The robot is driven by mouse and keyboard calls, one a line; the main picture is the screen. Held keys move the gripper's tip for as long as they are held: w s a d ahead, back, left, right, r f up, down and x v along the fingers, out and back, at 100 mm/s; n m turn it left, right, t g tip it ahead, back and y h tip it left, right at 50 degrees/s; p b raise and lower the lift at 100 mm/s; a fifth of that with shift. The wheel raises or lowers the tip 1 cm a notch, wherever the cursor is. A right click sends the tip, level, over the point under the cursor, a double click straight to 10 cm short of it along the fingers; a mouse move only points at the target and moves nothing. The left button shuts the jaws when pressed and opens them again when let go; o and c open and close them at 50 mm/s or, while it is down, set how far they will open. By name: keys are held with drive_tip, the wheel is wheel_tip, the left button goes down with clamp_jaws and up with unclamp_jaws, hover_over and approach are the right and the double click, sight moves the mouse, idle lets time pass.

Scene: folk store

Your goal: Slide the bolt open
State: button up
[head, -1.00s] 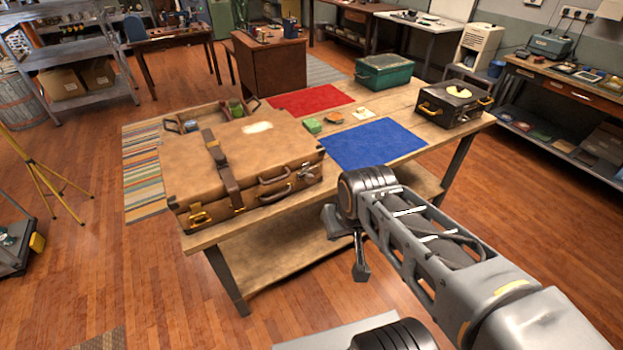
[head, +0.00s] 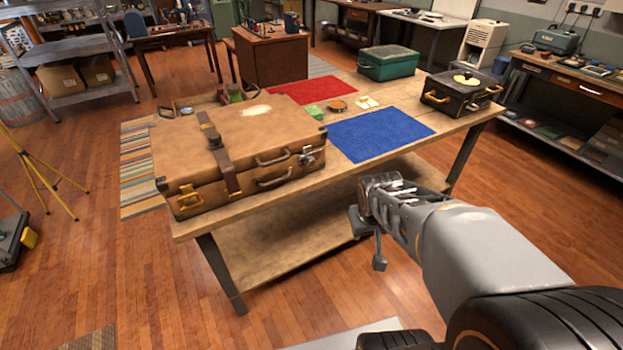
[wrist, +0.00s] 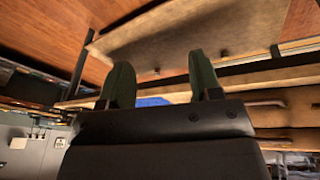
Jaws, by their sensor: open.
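No bolt can be made out for certain. A large brown suitcase (head: 190,160) lies shut on the wooden table, with a leather strap, two handles, a brass latch (head: 188,198) at front left and silver hardware (head: 307,157) at front right. Whether either fitting is the bolt, I cannot tell. A black case (head: 458,97) with brass fittings stands at the table's far right. My gripper (wrist: 161,72) is open and empty, its two dark green fingers apart in the wrist view. In the head view it is in front of the table, below its top, touching nothing visible.
The table (head: 390,170) also holds a blue mat (head: 378,135), a red mat (head: 302,91) and a green box (head: 387,63). A lower shelf (head: 290,225) runs under it. A yellow tripod (head: 40,170) stands at left.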

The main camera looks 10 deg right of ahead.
drive_tip(key=w+d+f+n+t+h+b, duration=0.1)
drive_tip(key=w+d+f+n+t+b, duration=0.2)
drive_tip(key=w+d+f, duration=0.4)
drive_tip(key=n+t+y+b, duration=0.4)
drive_tip(key=n+t+y, duration=0.6)
drive_tip(key=n+t, duration=0.1)
approach(313, 165)
drive_tip(key=x, duration=1)
drive_tip(key=shift+w+a+r, duration=0.15)
drive_tip(key=shift+w, duration=0.15)
drive_tip(key=shift+f, duration=0.2)
clamp_jaws()
